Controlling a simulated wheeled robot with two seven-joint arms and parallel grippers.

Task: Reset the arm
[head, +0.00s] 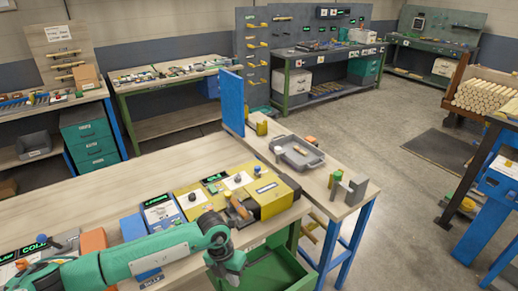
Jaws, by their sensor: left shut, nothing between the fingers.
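My left arm is green and reaches in from the lower left over the front of the wooden workbench (100,205). Its dark grey left gripper (236,284) hangs downward at the bench's front edge, above the open green drawer (275,266). The left gripper is shut and empty. Its fingertips are small and near the bottom of the picture. My right gripper is not in the head view.
Yellow machine boxes (275,197) with knobs and labels stand on the bench close behind the left gripper. A grey tray (299,152) sits on the right-hand side bench. A blue panel (232,103) stands upright behind. Open concrete floor (400,200) lies to the right.

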